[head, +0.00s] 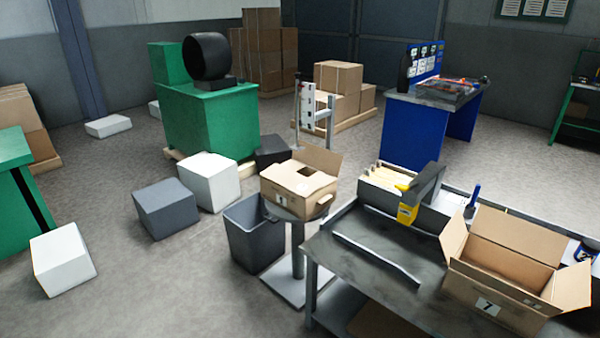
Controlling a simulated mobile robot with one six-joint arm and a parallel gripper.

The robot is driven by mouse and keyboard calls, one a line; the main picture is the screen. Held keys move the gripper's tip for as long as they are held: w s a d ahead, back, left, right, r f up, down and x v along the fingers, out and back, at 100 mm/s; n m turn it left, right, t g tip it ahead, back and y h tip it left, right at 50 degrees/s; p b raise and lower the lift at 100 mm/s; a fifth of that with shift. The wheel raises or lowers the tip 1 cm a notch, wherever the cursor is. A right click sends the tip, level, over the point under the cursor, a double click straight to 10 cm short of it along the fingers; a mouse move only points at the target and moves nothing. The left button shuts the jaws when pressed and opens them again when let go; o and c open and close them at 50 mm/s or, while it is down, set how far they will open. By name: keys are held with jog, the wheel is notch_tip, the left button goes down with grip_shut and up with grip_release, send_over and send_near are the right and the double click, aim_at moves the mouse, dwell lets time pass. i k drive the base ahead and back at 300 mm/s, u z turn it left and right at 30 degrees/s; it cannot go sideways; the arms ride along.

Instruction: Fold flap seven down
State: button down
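An open cardboard box (512,318) marked 7 stands on the grey workbench (380,265) at the right. Its left flap (454,238) and back flap (515,237) stand up. Its right flap (574,288) sticks up and outward. The front edge is low, and I cannot tell clearly how its front flap lies. I cannot tell which flap, if any, carries its own number seven. My gripper cannot be made out in the head view.
Another cardboard box (288,206) with a raised flap sits on a pedestal stand (298,255). A grey and yellow tool (408,213) stands on the bench beside a tray of pale items (385,188). A dark bin (255,235) and several blocks occupy the floor left of the bench.

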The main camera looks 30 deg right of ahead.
aim_at(302, 185)
jog(key=z, duration=0.05)
jog(key=i, duration=1)
jog(key=u, duration=0.05)
